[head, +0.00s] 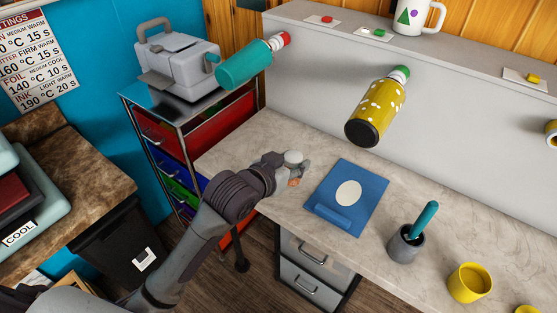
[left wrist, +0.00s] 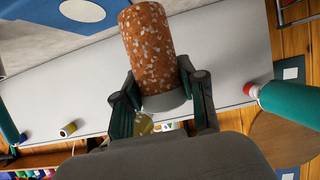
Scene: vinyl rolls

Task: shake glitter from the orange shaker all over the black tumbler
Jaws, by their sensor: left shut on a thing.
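My left gripper (head: 287,170) is shut on the orange shaker, just left of the blue mat (head: 368,195) and above the worktop's front edge. In the head view only a little of the orange shaker (head: 293,182) shows below a pale round end. In the left wrist view the shaker (left wrist: 150,48) is a speckled orange cylinder with a grey end (left wrist: 165,102) between the fingers of my left gripper (left wrist: 160,95). I cannot make out a black tumbler in either view. My right gripper is not in view.
The blue mat has a white oval pad (head: 348,193). A grey cup (head: 405,245) with a teal tool and a yellow cup (head: 469,283) stand to its right. A teal roll (head: 243,66) and a speckled yellow roll (head: 377,112) stick out from the grey panel. Bare worktop lies behind the mat.

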